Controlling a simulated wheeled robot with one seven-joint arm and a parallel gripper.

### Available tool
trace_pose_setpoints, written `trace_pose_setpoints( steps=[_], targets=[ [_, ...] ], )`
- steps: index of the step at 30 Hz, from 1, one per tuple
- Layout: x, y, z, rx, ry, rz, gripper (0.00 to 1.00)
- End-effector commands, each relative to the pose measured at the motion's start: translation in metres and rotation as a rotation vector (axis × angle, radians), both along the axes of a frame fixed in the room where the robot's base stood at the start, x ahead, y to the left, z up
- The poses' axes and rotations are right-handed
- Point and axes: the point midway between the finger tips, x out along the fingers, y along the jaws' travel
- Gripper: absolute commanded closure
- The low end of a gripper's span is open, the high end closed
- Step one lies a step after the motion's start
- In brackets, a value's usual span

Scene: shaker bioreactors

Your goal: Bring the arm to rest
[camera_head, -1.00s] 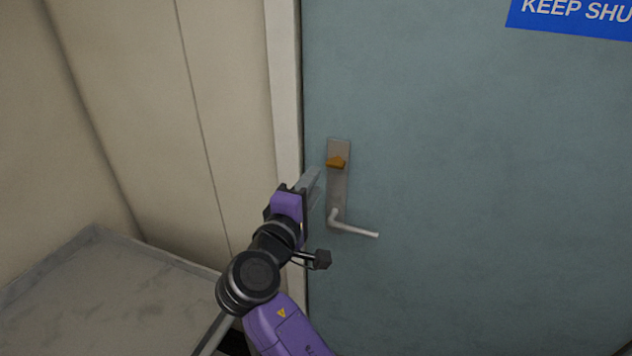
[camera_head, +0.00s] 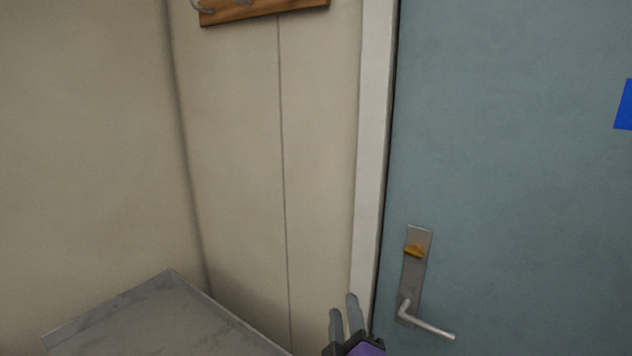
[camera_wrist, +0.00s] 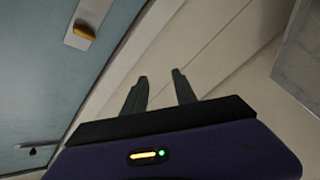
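My gripper (camera_head: 344,306) shows at the bottom edge of the head view, with its two grey fingers pointing up and most of the arm out of the picture. In the wrist view my gripper (camera_wrist: 160,80) has its two fingers apart with nothing between them. It is in front of the wall and door frame, left of the door handle, and appears clear of the handle.
The blue-grey door (camera_head: 520,180) stands shut at the right, with a lever handle (camera_head: 425,322) and an orange latch knob (camera_head: 414,251). A grey-topped table (camera_head: 165,315) is at the lower left. A wooden hook rail (camera_head: 265,10) hangs on the wall.

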Motion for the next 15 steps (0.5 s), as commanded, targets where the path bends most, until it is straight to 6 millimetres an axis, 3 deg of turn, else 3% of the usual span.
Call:
trace_pose_setpoints(
  steps=[1,6,15],
  targets=[
    [-0.019,-0.004,-0.017,0.059,0.01,0.033,0.66],
    [-0.082,-0.013,-0.048,0.269,0.021,0.127,0.66],
    [-0.197,-0.051,-0.072,0.595,0.038,0.18,0.66]
  ],
)
